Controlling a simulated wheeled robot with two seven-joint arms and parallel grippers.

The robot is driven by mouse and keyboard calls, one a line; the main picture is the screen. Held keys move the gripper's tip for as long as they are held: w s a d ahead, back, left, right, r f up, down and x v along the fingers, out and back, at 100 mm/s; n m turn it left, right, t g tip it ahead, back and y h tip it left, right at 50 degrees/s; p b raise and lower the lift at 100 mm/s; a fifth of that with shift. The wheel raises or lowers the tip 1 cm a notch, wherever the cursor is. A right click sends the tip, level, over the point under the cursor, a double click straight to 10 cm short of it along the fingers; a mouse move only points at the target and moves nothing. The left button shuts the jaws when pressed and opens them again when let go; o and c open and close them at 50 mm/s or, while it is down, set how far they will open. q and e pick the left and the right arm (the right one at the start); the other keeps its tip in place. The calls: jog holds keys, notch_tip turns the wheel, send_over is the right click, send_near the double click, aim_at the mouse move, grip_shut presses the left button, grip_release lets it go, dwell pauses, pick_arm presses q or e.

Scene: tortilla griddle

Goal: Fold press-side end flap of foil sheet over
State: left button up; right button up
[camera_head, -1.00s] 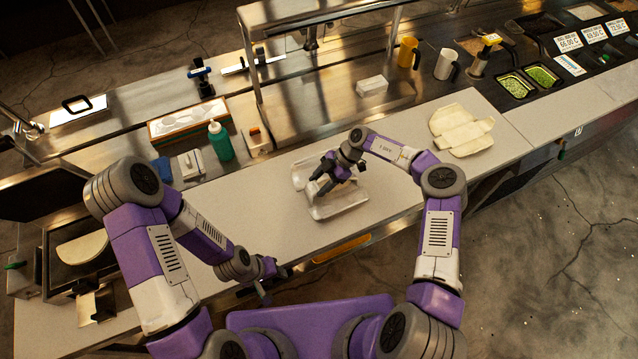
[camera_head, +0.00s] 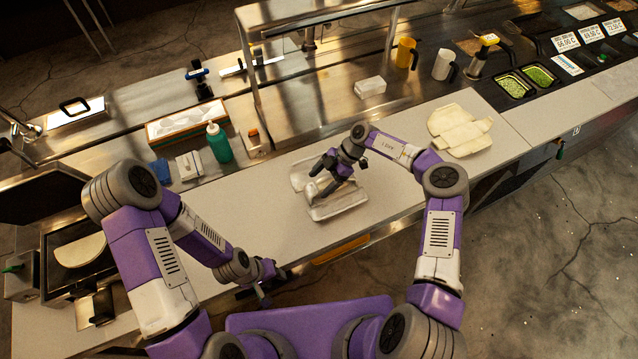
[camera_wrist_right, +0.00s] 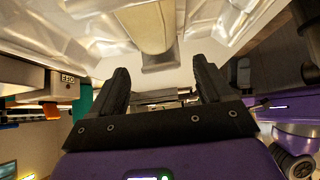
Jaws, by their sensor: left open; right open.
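The foil sheet (camera_head: 345,205) lies crumpled on the pale counter at the middle of the head view, with raised edges. It fills the top of the right wrist view (camera_wrist_right: 85,30), where a beige rolled wrap (camera_wrist_right: 145,25) shows between its folds. My right gripper (camera_head: 315,184) is open over the foil, its fingers pointing down and left. Its two fingers stand apart in the wrist view (camera_wrist_right: 162,80), with nothing clearly between them. The hand hides part of the foil; contact cannot be told. My left gripper (camera_head: 266,286) is open and empty near the counter's front edge.
The press (camera_head: 85,235) stands open at the far left with a round tortilla (camera_head: 82,250). A green bottle (camera_head: 218,143) and a foil box (camera_head: 187,122) stand behind. Unwrapped tortillas (camera_head: 460,132) lie to the right. The counter left of the foil is clear.

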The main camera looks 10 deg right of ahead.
jog(key=v, duration=0.6)
jog(key=shift+b, duration=0.4)
jog(key=shift+f, duration=0.1)
